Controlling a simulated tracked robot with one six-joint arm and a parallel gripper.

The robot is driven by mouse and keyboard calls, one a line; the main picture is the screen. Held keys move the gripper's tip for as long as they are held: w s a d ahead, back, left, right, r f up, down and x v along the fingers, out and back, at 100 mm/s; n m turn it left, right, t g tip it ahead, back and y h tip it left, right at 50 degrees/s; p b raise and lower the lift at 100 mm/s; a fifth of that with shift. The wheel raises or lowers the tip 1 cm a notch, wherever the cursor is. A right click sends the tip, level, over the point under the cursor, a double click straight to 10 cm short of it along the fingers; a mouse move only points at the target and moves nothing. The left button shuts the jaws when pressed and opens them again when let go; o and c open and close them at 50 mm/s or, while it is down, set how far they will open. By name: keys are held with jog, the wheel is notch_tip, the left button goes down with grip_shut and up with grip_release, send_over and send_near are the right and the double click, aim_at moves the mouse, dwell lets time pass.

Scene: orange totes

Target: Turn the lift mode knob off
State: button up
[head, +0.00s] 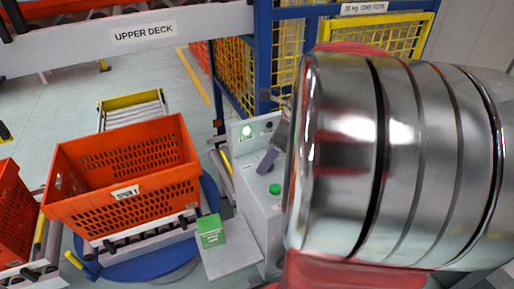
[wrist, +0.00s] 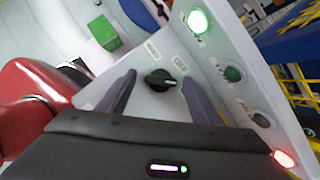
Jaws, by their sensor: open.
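The lift mode knob, a black rotary knob (wrist: 160,80), sits on a pale grey panel (wrist: 148,105) in the wrist view. Its grip bar lies roughly crosswise in the picture, with a light mark toward the right end. Small labels beside it are too blurred to read. My gripper (wrist: 160,76) is open, with one grey finger on each side of the knob and a visible gap to both. I cannot tell how far the fingertips are above the panel. In the head view one finger (head: 267,161) shows by the control box (head: 258,215); the knob is hidden there.
A lit green lamp (wrist: 197,21), a dark green button (wrist: 233,74), a dark round button (wrist: 261,117) and a red light (wrist: 284,158) lie to the right. A green block (head: 210,231) stands left of the box. An orange tote (head: 125,195) sits on rollers farther left.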

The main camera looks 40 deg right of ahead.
jog(key=shift+c, duration=0.4)
jog(key=c, duration=0.9)
jog(key=shift+w+a, duration=0.1)
jog(key=shift+a, duration=0.05)
jog(key=shift+c, duration=0.4)
jog(key=shift+n, duration=0.5)
jog(key=n+y, duration=0.1)
jog(key=n, duration=0.1)
jog(key=shift+n+g, duration=0.3)
jog(key=n+g, duration=0.1)
jog(key=n, duration=0.1)
jog(key=n+g+y, duration=0.1)
jog(key=n, duration=0.2)
jog(key=shift+d+f, duration=0.1)
jog(key=shift+d, duration=0.1)
